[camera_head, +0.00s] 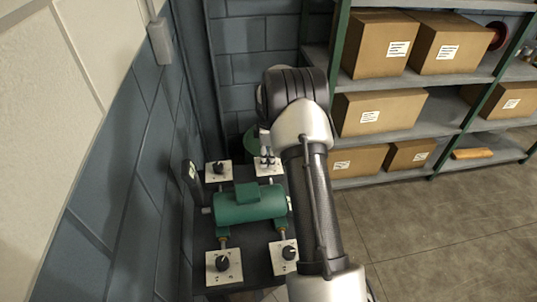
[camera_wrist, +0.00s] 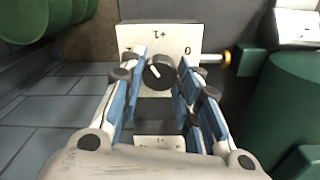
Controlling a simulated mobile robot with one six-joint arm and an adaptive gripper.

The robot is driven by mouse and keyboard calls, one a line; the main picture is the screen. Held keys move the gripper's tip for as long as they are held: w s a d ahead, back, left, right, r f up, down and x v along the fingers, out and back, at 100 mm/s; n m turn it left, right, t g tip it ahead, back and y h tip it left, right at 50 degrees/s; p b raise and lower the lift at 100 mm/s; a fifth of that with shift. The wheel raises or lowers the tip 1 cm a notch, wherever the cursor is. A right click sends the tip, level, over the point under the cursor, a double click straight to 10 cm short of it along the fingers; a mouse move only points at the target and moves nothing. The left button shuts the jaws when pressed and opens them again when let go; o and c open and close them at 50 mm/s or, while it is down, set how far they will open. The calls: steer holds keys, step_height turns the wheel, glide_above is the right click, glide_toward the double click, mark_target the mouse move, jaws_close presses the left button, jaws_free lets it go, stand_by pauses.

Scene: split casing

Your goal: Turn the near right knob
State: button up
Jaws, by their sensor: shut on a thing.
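In the head view, a green motor casing (camera_head: 250,204) lies among several pale square plates with black knobs. My gripper (camera_head: 267,157) is over the upper right plate (camera_head: 262,172), partly hiding its knob. In the wrist view, my gripper (camera_wrist: 163,83) has its blue-lined fingers on either side of a black knob (camera_wrist: 160,72) with a white pointer line, shut on it. The knob stands on a pale plate (camera_wrist: 135,38) with printed marks. The lower right knob (camera_head: 289,252) in the head view is apart from my gripper.
Other knobs sit at the upper left (camera_head: 219,168) and lower left (camera_head: 222,263) of the head view. A blue-grey wall is close on the left. Shelves with cardboard boxes (camera_head: 380,110) stand on the right, and the floor (camera_head: 420,225) before them is clear.

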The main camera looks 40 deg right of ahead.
steer(key=m+p, duration=0.1)
steer(key=m, duration=0.2)
steer(key=shift+m, duration=0.4)
steer(key=m, duration=0.3)
steer(key=shift+m+p, duration=0.3)
steer(key=m, duration=0.3)
steer(key=shift+m, duration=0.4)
steer(key=m, duration=0.4)
steer(key=shift+p, duration=0.4)
steer(key=m, duration=0.7)
steer(key=shift+m, duration=0.4)
steer(key=m, duration=0.3)
steer(key=shift+m+p, duration=0.3)
steer(key=shift+m, duration=1.8)
